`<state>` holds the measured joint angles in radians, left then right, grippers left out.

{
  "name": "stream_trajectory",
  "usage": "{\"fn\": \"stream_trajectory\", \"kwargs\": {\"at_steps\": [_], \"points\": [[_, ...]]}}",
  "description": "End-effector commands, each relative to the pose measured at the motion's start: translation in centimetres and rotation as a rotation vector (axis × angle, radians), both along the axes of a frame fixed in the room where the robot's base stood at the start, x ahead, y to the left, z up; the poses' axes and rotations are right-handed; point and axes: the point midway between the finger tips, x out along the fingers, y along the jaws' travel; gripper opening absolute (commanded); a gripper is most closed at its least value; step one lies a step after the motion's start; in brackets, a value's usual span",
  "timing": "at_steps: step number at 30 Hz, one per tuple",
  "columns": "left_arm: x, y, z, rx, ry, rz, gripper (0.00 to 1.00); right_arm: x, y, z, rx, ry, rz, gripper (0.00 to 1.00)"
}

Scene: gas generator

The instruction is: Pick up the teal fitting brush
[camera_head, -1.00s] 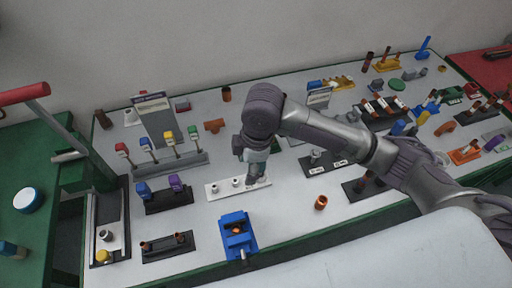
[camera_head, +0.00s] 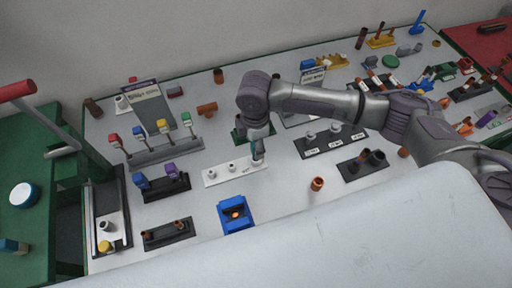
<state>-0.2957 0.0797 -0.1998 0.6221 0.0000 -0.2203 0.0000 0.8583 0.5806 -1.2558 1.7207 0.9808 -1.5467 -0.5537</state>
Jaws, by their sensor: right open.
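My right gripper (camera_head: 258,156) points down at the right end of a small white stand (camera_head: 222,175) with short white posts. A narrow teal part, seemingly the teal fitting brush (camera_head: 257,147), shows upright at its fingertips above the stand. The gripper is open around or right beside this part; the fingers and wrist cover much of it, so contact cannot be told. My left gripper is out of view.
Left of the stand is a grey rack (camera_head: 165,152) with red, blue, yellow and green pieces. A blue block (camera_head: 236,214) stands in front. A dark stand (camera_head: 330,142) with fittings is to the right. An orange ring (camera_head: 317,184) stands on clear table.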

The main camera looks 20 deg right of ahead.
Motion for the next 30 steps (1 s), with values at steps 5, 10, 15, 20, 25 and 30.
{"fn": "stream_trajectory", "kwargs": {"at_steps": [5,10,15,20,25,30], "points": [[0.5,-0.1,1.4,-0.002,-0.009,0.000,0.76,0.2,-0.4,-2.6,-0.002,0.003,-0.002,0.58],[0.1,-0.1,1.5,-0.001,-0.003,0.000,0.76,0.2,-0.3,-4.2,-0.001,0.001,0.000,0.58],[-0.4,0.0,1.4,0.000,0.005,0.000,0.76,0.2,-0.3,-4.4,0.000,0.000,0.001,0.58],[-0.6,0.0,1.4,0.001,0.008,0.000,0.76,0.2,-0.3,-4.3,-0.001,0.000,0.000,0.42],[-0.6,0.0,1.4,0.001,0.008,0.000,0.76,0.2,-0.3,-4.3,-0.001,0.000,0.000,0.13],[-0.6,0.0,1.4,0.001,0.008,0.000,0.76,0.2,-0.3,-4.3,-0.001,-0.001,0.000,0.03]]}}
